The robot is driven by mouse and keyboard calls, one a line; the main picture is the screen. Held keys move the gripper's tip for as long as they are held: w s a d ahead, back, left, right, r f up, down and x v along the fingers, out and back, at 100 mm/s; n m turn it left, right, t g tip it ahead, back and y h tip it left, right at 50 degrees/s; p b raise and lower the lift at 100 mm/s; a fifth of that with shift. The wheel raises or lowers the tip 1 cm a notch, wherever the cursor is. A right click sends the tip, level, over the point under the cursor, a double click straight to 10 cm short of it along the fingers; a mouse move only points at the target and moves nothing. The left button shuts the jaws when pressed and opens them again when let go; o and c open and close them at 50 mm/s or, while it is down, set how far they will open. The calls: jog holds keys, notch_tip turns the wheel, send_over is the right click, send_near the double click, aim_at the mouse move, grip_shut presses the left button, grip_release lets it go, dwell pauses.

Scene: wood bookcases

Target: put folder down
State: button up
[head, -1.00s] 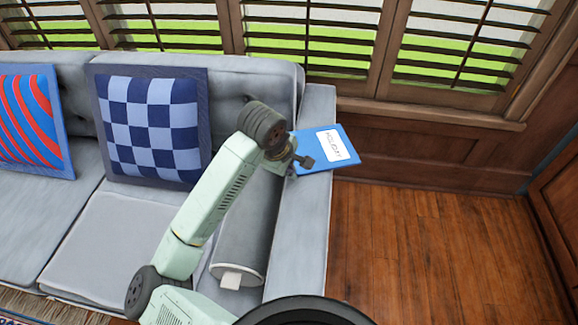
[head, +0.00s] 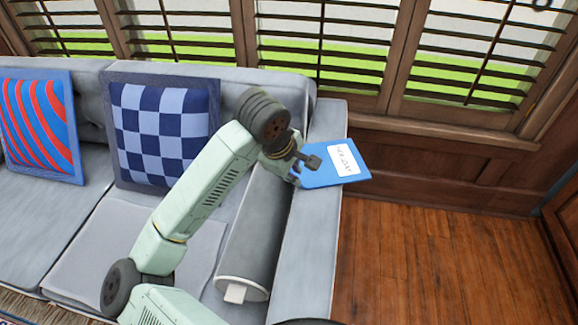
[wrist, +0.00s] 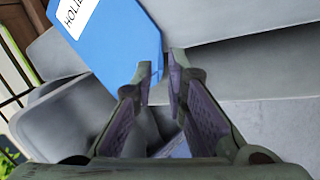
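The blue folder (head: 320,178) with a white label lies on the right armrest of the grey sofa (head: 308,245), its right part reaching past the armrest's outer edge. It also shows at the upper left in the wrist view (wrist: 125,38), where its label is partly cut off. My gripper (head: 308,168) is beside the folder's left part and overlaps it in the head view. In the wrist view, my gripper (wrist: 160,72) shows a gap between its fingertips with nothing held. The folder is beyond the left fingertip; I cannot tell if they touch.
A grey bolster (head: 252,230) lies along the inside of the armrest. A checkered blue pillow (head: 165,135) and a red-and-blue pillow (head: 38,125) lean on the sofa back. Shuttered windows (head: 320,60) are behind. The wood floor (head: 440,265) at right is clear.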

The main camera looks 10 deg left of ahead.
jog(key=v, duration=0.5)
jog(key=shift+s+r+b, duration=0.15)
jog(key=shift+b, duration=0.15)
grip_shut()
